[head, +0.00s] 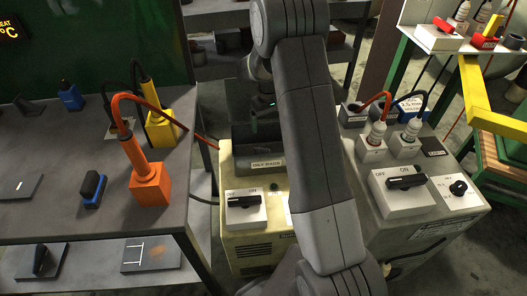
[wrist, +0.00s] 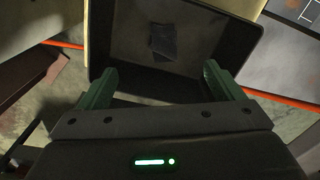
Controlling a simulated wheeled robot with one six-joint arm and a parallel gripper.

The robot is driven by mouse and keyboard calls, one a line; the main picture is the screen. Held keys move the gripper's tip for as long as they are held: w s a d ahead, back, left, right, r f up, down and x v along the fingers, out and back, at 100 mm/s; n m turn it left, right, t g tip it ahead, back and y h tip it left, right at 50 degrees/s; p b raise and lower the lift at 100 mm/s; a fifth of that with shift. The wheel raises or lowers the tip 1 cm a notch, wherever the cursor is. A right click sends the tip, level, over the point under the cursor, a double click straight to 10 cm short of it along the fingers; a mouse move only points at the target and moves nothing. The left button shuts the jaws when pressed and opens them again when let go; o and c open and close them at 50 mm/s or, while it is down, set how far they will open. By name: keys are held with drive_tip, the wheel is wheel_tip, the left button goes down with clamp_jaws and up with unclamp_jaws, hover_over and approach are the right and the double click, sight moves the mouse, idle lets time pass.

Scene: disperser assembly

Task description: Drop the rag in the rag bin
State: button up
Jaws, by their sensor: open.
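The rag bin is a dark open box labelled "OILY RAGS" (head: 267,164) in the head view, on top of a cream cabinet. In the wrist view the bin (wrist: 238,52) lies beyond my gripper's fingers, its open mouth facing the camera. A small dark bluish piece, apparently the rag (wrist: 163,42), lies inside on the bin's floor. My gripper (wrist: 160,84) has its two green fingers wide apart with nothing between them, over the bin's near rim. In the head view my gripper is above the bin, partly hidden by my arm.
A workbench (head: 60,212) with orange (head: 150,186) and yellow (head: 162,130) corded tools stands left. A cream cabinet (head: 262,246) with an OFF/ON switch (head: 244,203) is below the bin. Right is a grey cabinet with another large switch (head: 405,190) and corded white units (head: 373,146).

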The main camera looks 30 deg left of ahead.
wheel_tip(320, 180, up, 12)
drive_tip(key=shift+f+p, duration=0.15)
drive_tip(key=shift+p, duration=0.15)
wheel_tip(320, 180, down, 18)
drive_tip(key=b, duration=0.3)
drive_tip(key=shift+r, duration=0.2)
drive_tip(key=shift+r, duration=0.15)
idle(0.3)
